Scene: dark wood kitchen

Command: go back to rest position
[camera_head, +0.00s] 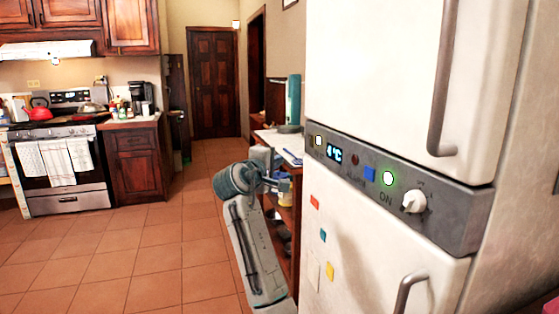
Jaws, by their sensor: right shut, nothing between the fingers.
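My right arm rises from the bottom middle of the head view, with a teal joint at its top. My right gripper (283,184) is small and partly hidden at the end of it, shut and empty, just left of the fridge. It is in front of the wooden shelf unit in the picture. The white fridge (385,75) fills the right side. Its grey control panel (455,215) has a 4°C display, a green-lit button (388,178) and a white knob (414,201). My left gripper is not in view.
The fridge's lower door handle (408,292) and upper handle (443,90) stick out at right. A wooden shelf unit (293,225) stands behind my arm. A stove (68,197) with towels and a red kettle (38,112) is far left. Tiled floor (150,255) is clear at left.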

